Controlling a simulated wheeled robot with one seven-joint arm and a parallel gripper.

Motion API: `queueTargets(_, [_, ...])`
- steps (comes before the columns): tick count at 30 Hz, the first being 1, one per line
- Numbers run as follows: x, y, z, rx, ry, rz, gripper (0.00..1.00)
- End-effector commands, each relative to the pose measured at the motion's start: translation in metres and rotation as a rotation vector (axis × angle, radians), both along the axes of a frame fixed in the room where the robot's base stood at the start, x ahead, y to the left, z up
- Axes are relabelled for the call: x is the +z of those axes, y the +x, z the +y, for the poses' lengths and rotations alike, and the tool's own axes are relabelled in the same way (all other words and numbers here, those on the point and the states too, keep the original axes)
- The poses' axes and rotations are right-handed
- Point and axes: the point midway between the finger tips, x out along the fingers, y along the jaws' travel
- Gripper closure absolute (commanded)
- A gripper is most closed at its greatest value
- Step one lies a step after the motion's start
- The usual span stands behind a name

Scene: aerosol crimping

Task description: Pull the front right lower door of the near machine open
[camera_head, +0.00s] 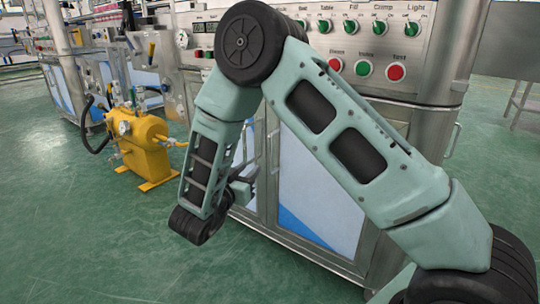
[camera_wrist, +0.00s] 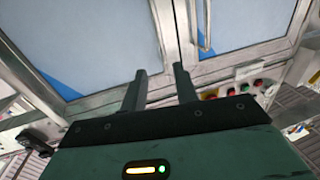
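The near machine (camera_head: 420,45) has lower doors with pale panels and blue corners. The front right lower door (camera_head: 318,195) is partly covered by my arm in the head view and looks shut. The wrist view is tilted and shows two door panels, one on the left (camera_wrist: 85,40) and one on the right (camera_wrist: 240,20), with a metal seam between them. A thin upright bar handle (camera_wrist: 205,25) stands on the right one. My gripper (camera_wrist: 160,70) points at the seam with its fingers apart and nothing visible between them. Contact with the handle is not seen.
Push buttons and switches (camera_head: 363,68) line the panel above the doors. A yellow pump unit (camera_head: 145,145) with a black hose stands on the floor to the left. Green floor (camera_head: 80,230) is clear in front and to the left.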

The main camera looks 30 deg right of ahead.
Motion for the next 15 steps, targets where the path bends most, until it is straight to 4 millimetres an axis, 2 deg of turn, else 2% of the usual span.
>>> queueTargets(3, [-0.004,0.013,-0.023,-0.005,0.002,-0.003,0.70])
queueTargets(15, [-0.004,0.056,-0.093,-0.003,0.001,-0.003,0.70])
